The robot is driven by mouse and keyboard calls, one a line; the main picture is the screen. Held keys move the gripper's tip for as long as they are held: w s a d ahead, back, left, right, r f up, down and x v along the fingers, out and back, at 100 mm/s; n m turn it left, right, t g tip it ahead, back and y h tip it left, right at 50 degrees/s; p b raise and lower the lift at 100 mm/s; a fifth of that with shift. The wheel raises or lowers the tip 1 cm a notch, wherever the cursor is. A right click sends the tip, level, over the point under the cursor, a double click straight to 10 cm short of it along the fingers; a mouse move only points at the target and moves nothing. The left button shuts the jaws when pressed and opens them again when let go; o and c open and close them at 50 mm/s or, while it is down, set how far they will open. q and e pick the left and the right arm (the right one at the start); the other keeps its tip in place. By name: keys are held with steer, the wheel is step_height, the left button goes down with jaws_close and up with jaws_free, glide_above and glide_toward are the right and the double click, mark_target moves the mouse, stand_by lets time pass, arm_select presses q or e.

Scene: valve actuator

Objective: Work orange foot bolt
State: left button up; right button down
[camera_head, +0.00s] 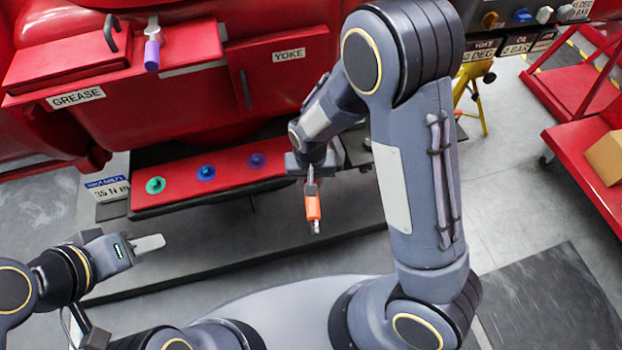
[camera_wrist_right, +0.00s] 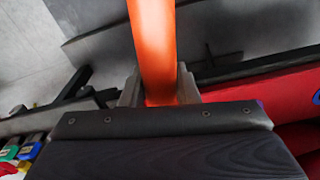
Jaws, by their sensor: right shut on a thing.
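My right gripper (camera_head: 311,178) is shut on an orange-handled tool (camera_head: 313,207) and holds it in front of the red foot rail (camera_head: 180,184). The tool hangs nearly upright, with a short silver tip at its lower end. In the right wrist view the orange handle (camera_wrist_right: 155,50) stands between the grey fingers (camera_wrist_right: 158,92). Teal (camera_head: 155,185), blue (camera_head: 206,172) and purple (camera_head: 256,160) bolts sit along the rail. No orange bolt shows; my right arm covers the rail's right end. My left gripper (camera_head: 149,243) is at lower left, away from the rail; its finger gap cannot be made out.
A torque sign (camera_head: 107,189) stands left of the rail. A red cart (camera_head: 590,150) with a cardboard box is at right. Grey floor lies open before the rail.

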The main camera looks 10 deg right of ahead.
steer(key=shift+a, duration=0.1)
steer(key=shift+w+a+m, duration=0.15)
steer(key=shift+a+m, duration=0.35)
steer(key=shift+a, duration=0.05)
steer(key=shift+w+a+m, duration=0.15)
steer(key=shift+a+m, duration=0.35)
steer(key=shift+a, duration=0.1)
steer(key=shift+w+a+m+p, duration=0.25)
steer(key=shift+a+m+p, duration=0.05)
steer(key=shift+a+m, duration=0.25)
steer(key=shift+w+a+m+p, duration=0.25)
steer(key=shift+a+m, duration=0.15)
steer(key=shift+m, duration=0.15)
steer(key=shift+a, duration=0.1)
steer(key=shift+w+a+m+p, duration=0.4)
steer(key=shift+w+a+m, duration=0.3)
steer(key=shift+a+m, duration=0.3)
steer(key=shift+d, duration=0.1)
